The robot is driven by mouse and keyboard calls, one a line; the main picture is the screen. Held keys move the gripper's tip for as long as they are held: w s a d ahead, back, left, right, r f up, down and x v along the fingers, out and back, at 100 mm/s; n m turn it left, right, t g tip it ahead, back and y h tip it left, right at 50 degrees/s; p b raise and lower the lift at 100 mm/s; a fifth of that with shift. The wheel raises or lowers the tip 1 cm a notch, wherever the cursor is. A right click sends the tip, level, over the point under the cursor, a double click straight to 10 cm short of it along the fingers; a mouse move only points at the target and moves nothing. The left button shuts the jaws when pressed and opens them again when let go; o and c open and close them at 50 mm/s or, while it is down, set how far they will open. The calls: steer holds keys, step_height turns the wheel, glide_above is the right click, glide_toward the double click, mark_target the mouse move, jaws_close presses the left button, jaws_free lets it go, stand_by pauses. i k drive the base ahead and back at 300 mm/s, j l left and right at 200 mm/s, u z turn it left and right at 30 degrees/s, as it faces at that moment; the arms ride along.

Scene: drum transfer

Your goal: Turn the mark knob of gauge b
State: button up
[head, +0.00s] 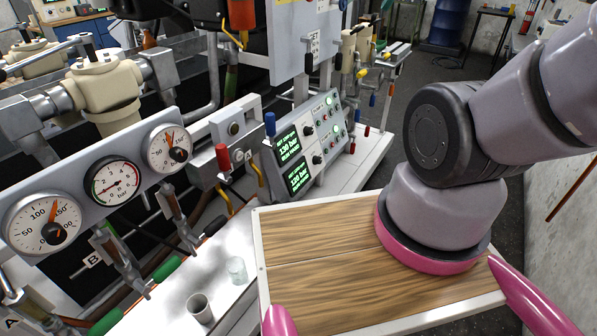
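Three round gauges sit in a grey panel at left in the head view. The left gauge (32,217) has an orange needle pointing up and a black knob (54,233) on its face. The middle gauge (109,177) has a red needle and a dark rim. The right gauge (160,148) has an orange needle pointing up and a black knob (178,155). A tag B (92,261) hangs below the panel and a tag A (12,322) is lower left; I cannot tell which gauge each tag belongs to.
Two small cups (199,308) (236,270) stand on the white bench. A console with green displays (290,147), a red handle (222,157) and a blue handle (270,124) are right of the gauges. Pipes and green-handled valves (167,269) run below. A blue drum (447,22) stands behind.

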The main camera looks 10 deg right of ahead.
mark_target(177, 154)
steer(key=k+j+z, duration=0.1)
steer(key=k+j, duration=0.35)
steer(key=k+j+z, duration=0.15)
steer(key=k+j, duration=0.25)
steer(key=k, duration=0.2)
